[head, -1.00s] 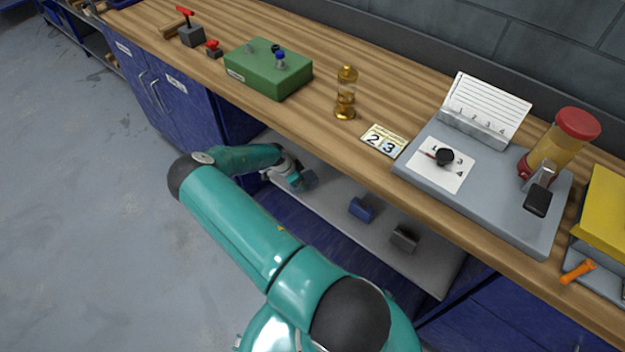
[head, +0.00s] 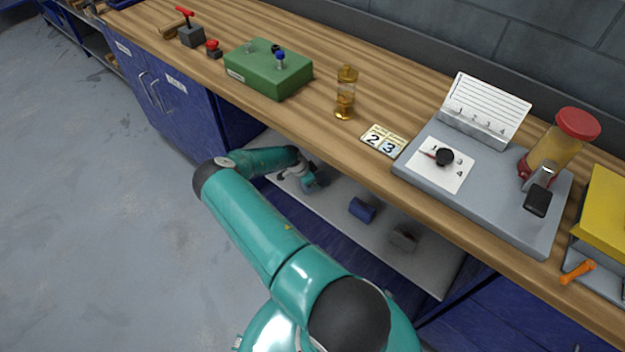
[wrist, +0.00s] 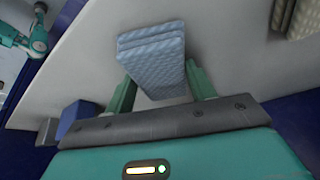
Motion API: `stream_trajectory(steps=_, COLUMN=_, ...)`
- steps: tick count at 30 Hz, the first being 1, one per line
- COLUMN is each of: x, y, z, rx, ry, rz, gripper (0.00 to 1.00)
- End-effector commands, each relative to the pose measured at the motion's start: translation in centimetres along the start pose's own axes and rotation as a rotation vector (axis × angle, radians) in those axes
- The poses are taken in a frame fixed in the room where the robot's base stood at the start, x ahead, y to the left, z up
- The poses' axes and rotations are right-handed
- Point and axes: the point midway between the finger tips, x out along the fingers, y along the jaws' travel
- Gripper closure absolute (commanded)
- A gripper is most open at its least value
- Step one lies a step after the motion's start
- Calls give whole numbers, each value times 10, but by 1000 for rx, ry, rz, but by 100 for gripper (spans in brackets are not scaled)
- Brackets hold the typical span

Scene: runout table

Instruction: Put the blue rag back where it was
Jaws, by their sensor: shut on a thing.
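The blue rag (wrist: 152,52) is a pale blue, folded, quilted-looking cloth between the two green fingers of my gripper (wrist: 160,90) in the wrist view. My gripper is shut on it. In the head view my gripper (head: 302,176) and the rag (head: 314,184) are at the left part of the grey shelf (head: 425,268) under the bench top. I cannot tell whether the rag touches the shelf. A darker blue block-like thing (head: 362,209) and a dark grey one (head: 403,237) rest on the shelf to the right; both also show at lower left in the wrist view.
The wooden bench top (head: 330,55) overhangs the shelf. On it stand a green box (head: 268,72), an amber glass vessel (head: 346,95), number cards (head: 383,141) and a grey board (head: 480,200). A beige ribbed thing (wrist: 300,18) shows at upper right in the wrist view.

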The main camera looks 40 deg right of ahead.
Motion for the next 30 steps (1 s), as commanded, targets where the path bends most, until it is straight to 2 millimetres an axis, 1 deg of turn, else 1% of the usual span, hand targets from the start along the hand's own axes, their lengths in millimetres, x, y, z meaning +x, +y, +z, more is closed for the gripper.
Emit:
stream_trajectory(steps=1, x=2, y=0, z=1, rx=-1, ry=0, rz=0, gripper=67)
stream_trajectory(steps=2, x=1, y=0, z=1, rx=-1, ry=0, rz=0, gripper=41)
stream_trajectory(steps=3, x=1, y=0, z=1, rx=-1, ry=0, rz=0, gripper=34)
stream_trajectory(steps=5, x=1, y=0, z=1, rx=-1, ry=0, rz=0, gripper=23)
stream_trajectory(steps=13, x=1, y=0, z=0, rx=0, ry=0, rz=0, gripper=23)
stream_trajectory(steps=16, x=-4, y=0, z=-1, rx=1, ry=-1, rz=-1, gripper=23)
stream_trajectory(steps=20, x=-22, y=-1, z=0, rx=1, ry=-1, rz=-2, gripper=23)
stream_trajectory(steps=27, x=-62, y=-1, z=0, rx=-1, ry=-1, rz=-2, gripper=23)
stream_trajectory(steps=30, x=-72, y=0, z=0, rx=0, ry=-1, rz=0, gripper=23)
